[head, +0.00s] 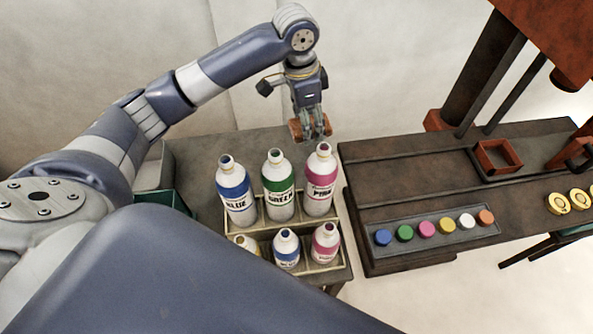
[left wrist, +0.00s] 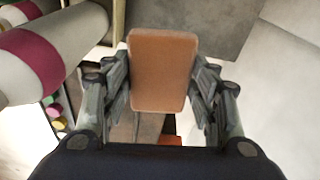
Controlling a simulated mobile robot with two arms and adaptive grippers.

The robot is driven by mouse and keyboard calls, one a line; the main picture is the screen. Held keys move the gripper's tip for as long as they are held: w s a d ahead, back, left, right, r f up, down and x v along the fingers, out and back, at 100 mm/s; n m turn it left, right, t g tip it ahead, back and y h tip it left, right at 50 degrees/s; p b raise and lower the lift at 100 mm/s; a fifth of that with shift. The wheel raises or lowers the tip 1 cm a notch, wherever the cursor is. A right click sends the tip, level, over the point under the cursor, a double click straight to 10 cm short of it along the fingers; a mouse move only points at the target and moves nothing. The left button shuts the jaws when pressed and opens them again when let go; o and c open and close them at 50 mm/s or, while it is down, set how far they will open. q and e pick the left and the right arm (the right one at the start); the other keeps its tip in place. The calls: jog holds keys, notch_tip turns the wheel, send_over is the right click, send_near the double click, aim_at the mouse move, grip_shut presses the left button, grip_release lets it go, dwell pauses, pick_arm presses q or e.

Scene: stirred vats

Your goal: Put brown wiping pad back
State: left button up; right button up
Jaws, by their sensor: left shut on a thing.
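The brown wiping pad (left wrist: 163,70) is held between the two fingers of my left gripper (left wrist: 163,95) in the left wrist view. In the head view, my left gripper (head: 310,125) hangs at the back edge of the small table, just behind the pink-labelled bottle (head: 321,180). Part of the brown pad (head: 296,130) shows at its fingertips there. The gripper is shut on the pad. Whether the pad touches the table is hard to tell. My right gripper is not in view.
Several labelled bottles, such as the green one (head: 278,187), stand in a divided holder (head: 322,265) on the small table (head: 195,160). A dark bench (head: 400,165) stands to the right, with coloured caps in a strip and a square red-brown frame (head: 498,158). The table behind the bottles is clear.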

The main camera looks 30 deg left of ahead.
pick_arm(q)
jog(key=w+a+f+m+b, duration=0.15)
jog(key=a+f+m, duration=0.3)
jog(key=f, duration=0.55)
jog(key=m, duration=0.1)
send_over(297, 168)
jog(key=shift+g, duration=0.3)
jog(key=f, duration=0.5)
jog(key=shift+s+a+f, duration=0.15)
jog(key=shift+a, duration=0.05)
notch_tip(297, 168, down, 4)
jog(key=shift+f, duration=0.35)
